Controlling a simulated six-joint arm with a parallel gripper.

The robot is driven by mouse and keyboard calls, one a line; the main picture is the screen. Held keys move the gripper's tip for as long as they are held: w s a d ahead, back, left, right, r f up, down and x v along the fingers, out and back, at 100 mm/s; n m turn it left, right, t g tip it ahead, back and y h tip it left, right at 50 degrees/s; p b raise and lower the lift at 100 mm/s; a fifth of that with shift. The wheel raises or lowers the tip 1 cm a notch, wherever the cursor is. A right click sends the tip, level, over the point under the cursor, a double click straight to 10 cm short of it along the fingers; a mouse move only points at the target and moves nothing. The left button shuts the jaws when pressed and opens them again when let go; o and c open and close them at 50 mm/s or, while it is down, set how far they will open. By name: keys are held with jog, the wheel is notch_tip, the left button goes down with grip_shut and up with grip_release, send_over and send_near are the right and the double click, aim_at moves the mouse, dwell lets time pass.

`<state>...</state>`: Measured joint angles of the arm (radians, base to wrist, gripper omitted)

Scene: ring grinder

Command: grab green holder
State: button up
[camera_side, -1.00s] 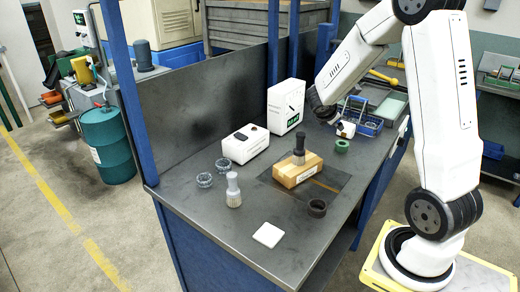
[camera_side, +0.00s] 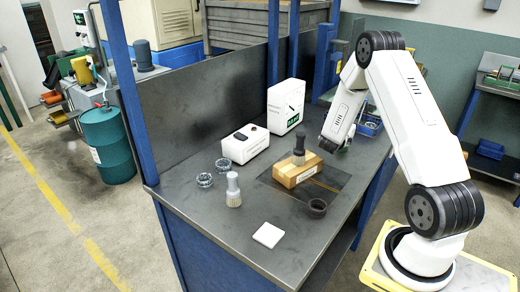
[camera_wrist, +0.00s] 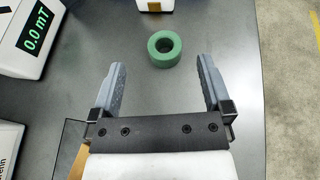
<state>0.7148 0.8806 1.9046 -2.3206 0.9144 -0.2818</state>
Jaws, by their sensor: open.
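The green holder (camera_wrist: 165,48) is a short green ring with a round hole, lying flat on the dark grey tabletop. In the wrist view it sits ahead of my gripper (camera_wrist: 161,62), between the lines of the two fingers and near their tips. The fingers are wide apart with nothing between them but bare table. In the side view my arm's end hangs over the holder's place and hides most or all of it. I cannot tell the height of the fingertips above the table.
A cardboard-coloured block (camera_side: 285,175) with a dark-handled tool stands left of my arm's end. A white display box (camera_side: 284,108) and a lower white box (camera_side: 246,145) stand behind. A dark ring (camera_side: 317,208), a brush (camera_side: 233,190) and a white pad (camera_side: 268,235) are nearer the front.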

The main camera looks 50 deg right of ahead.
notch_tip(320, 180, down, 5)
jog(key=shift+r, duration=0.15)
jog(key=shift+d, duration=0.15)
jog(key=shift+x, duration=1.2)
jog(key=shift+x, duration=2.6)
jog(key=shift+s+r, duration=0.15)
jog(key=c, duration=1.1)
